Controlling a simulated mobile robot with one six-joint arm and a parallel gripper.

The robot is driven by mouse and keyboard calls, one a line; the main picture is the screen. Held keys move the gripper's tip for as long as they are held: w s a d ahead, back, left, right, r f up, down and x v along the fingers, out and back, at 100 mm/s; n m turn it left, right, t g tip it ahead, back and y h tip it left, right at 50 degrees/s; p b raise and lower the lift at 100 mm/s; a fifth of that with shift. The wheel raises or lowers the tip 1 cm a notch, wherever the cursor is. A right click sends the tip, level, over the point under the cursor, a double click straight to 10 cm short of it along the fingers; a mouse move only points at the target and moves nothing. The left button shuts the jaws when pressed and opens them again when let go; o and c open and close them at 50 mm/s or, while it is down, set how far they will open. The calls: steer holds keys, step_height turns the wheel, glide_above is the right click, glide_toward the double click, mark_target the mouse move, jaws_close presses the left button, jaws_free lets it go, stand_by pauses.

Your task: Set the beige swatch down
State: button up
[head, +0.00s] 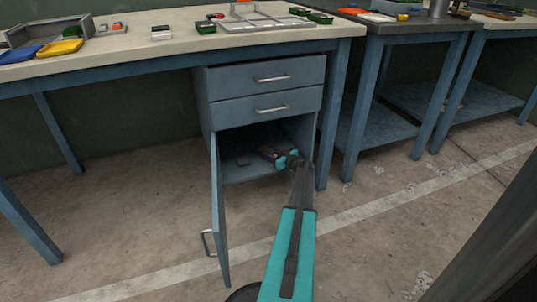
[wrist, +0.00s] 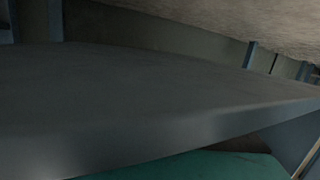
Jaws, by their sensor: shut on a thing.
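My gripper (head: 267,153) is inside the open lower compartment of the blue-grey cabinet (head: 203,110), low above its floor. It is small and dark in the head view, and it is shut on the beige swatch. I cannot make out the swatch clearly in either view. A small dark flat item (head: 242,163) lies on the compartment floor to the left of my gripper. In the wrist view a large grey panel (wrist: 150,100) fills most of the picture, and my fingertips cannot be made out there.
The cabinet door (head: 218,215) stands open toward me on the left. Two shut drawers (head: 268,78) are above the compartment. The workbench top (head: 120,50) holds yellow and blue trays, green bins and a grey divided tray. The floor in front is clear.

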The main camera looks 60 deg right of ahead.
steer(key=shift+f, duration=0.1)
stand_by(0.3)
steer(key=o, duration=1.1)
steer(key=shift+r, duration=0.25)
steer(key=p+v, duration=0.3)
steer(key=v, duration=0.8)
steer(key=shift+s+p, duration=0.3)
steer(key=shift+s, duration=0.25)
steer(key=shift+s, duration=0.1)
